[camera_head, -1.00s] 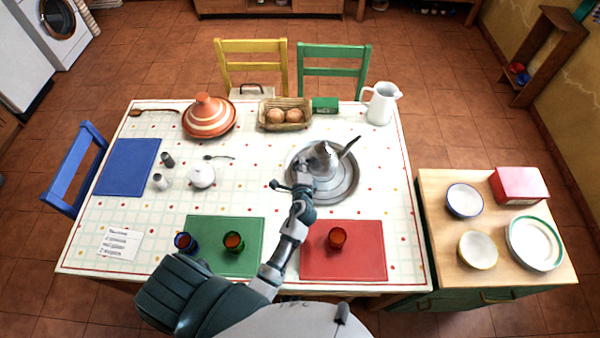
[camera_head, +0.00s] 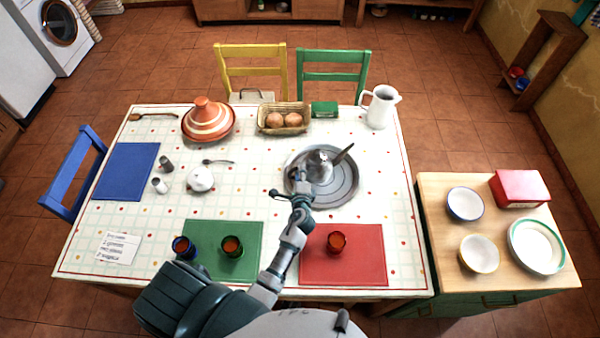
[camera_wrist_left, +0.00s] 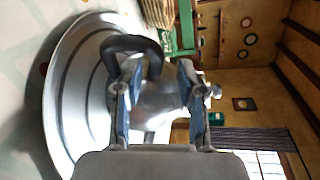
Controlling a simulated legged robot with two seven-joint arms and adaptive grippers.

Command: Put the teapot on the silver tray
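The silver teapot (camera_head: 319,172) stands upright on the round silver tray (camera_head: 343,194), with its spout toward the upper right. Its base appears to rest on the tray. My left gripper (camera_head: 298,182) is at the teapot's near left, on the handle side. In the left wrist view, the left gripper's fingers (camera_wrist_left: 160,95) are apart, with the dark handle (camera_wrist_left: 134,44) close by the left finger. The teapot body (camera_wrist_left: 158,103) shows beyond the gap, and the tray (camera_wrist_left: 65,105) is at left. My right gripper is not in view.
The white jug (camera_head: 379,106) stands behind the tray at right. A basket (camera_head: 270,122) is behind it at left. The red mat (camera_head: 365,262) with a cup (camera_head: 337,242) lies in front. The table between the teapot and the white sugar bowl (camera_head: 200,178) is mostly clear.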

